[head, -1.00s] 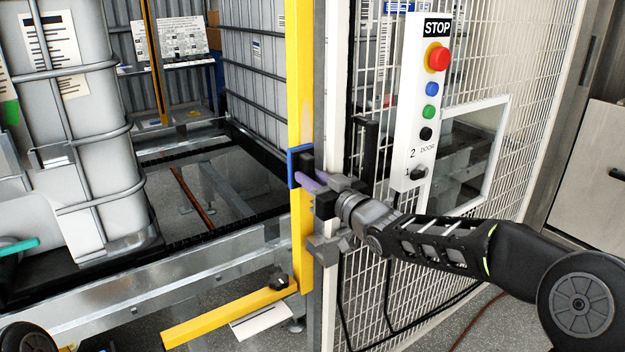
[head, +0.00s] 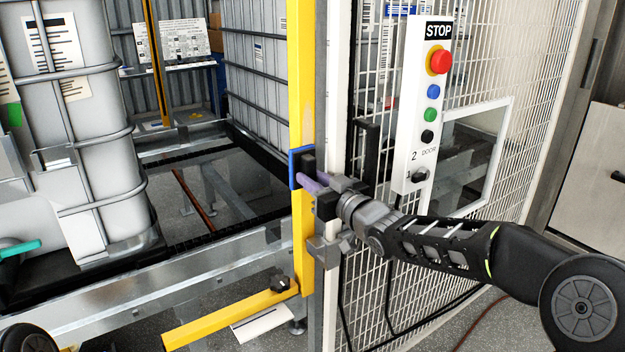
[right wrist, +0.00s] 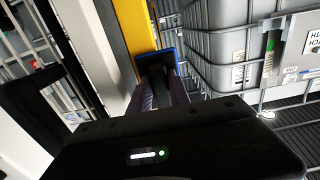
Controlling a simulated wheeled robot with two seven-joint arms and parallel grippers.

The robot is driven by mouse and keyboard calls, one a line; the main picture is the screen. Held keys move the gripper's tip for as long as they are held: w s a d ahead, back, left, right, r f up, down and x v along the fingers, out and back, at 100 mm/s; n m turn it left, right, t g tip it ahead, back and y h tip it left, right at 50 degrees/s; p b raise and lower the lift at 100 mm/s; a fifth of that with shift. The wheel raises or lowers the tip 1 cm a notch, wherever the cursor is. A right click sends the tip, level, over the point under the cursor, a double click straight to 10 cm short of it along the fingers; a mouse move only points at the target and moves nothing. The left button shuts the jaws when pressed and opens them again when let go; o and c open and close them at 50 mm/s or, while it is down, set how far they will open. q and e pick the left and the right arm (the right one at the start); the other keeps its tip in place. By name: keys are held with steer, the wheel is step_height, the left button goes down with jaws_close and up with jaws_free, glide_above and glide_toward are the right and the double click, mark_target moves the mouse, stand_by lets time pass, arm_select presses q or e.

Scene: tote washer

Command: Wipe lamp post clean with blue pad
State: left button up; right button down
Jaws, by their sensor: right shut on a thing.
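The yellow upright post (head: 301,80) stands left of the white mesh door, and it also shows in the right wrist view (right wrist: 135,30). I take it to be the lamp post; no lamp shows on it. The blue pad (head: 292,172) has a dark backing and lies at the post's face, about mid-height in the picture. In the right wrist view the pad (right wrist: 142,54) shows between my fingers' far ends and the post. My right gripper (head: 308,176), with purple fingers, is shut on the pad's dark backing. Firm contact with the post cannot be told. My left gripper is not in view.
A white control panel (head: 424,120) with a red STOP button stands right of my gripper. A black door handle (head: 366,150) is close by. A yellow bar (head: 232,316) sticks out low left. Caged white tanks (head: 95,120) stand behind a metal conveyor frame (head: 150,290).

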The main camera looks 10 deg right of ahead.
steer(key=shift+r, duration=0.1)
steer(key=shift+r, duration=0.15)
steer(key=shift+r+p, duration=0.4)
stand_by(0.9)
steer(key=shift+s, duration=0.15)
steer(key=shift+v, duration=2.4)
steer(key=shift+f, duration=0.1)
